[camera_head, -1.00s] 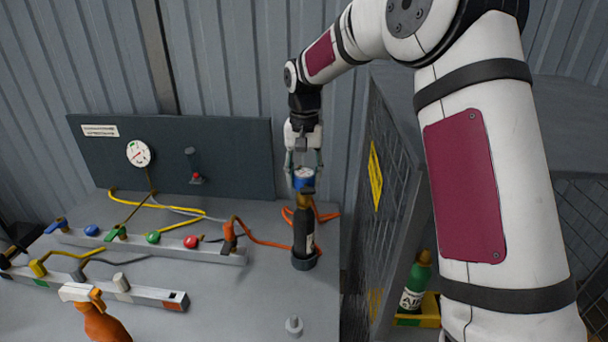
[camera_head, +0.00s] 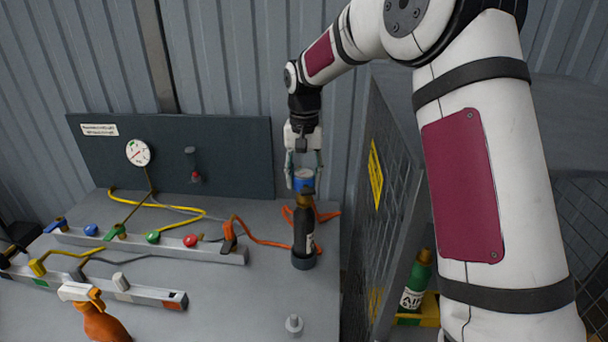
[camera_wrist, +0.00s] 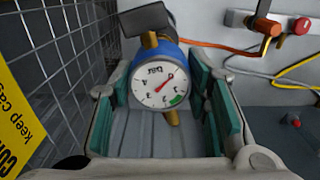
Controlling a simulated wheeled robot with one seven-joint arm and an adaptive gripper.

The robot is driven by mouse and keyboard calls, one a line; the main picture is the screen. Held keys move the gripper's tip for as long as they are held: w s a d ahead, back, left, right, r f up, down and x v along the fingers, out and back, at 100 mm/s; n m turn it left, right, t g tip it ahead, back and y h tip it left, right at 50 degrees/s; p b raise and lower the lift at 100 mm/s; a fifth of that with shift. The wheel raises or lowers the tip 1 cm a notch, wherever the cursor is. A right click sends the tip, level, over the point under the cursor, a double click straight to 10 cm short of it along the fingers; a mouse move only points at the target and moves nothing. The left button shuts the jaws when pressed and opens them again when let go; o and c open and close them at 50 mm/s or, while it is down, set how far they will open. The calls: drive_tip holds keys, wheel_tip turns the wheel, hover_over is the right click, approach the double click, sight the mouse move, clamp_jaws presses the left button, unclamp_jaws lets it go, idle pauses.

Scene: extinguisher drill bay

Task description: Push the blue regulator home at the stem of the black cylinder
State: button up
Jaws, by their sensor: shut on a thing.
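The blue regulator (camera_head: 304,181) is between the fingers of my gripper (camera_head: 304,176), above the black cylinder (camera_head: 301,228). The cylinder stands upright in a dark round base on the bench, with a pale label and a brass-coloured neck. In the wrist view the regulator (camera_wrist: 157,88) shows a white round dial with a red needle and a green patch. Brass pieces show on both sides of it, and a dark grey part at its far end. My gripper is shut on it, with the green pads on either side. Whether the regulator is seated on the stem is hard to tell.
A mesh cage with a yellow sign (camera_head: 376,174) stands close right of the cylinder. A back panel (camera_head: 230,150) with a gauge is behind left. An orange hose (camera_head: 262,240) runs left of the cylinder. A grey peg (camera_head: 294,325) stands in front.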

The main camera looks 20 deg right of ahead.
drive_tip(key=shift+f, duration=0.45)
idle(0.3)
drive_tip(key=o, duration=1.4)
drive_tip(key=shift+c, duration=0.2)
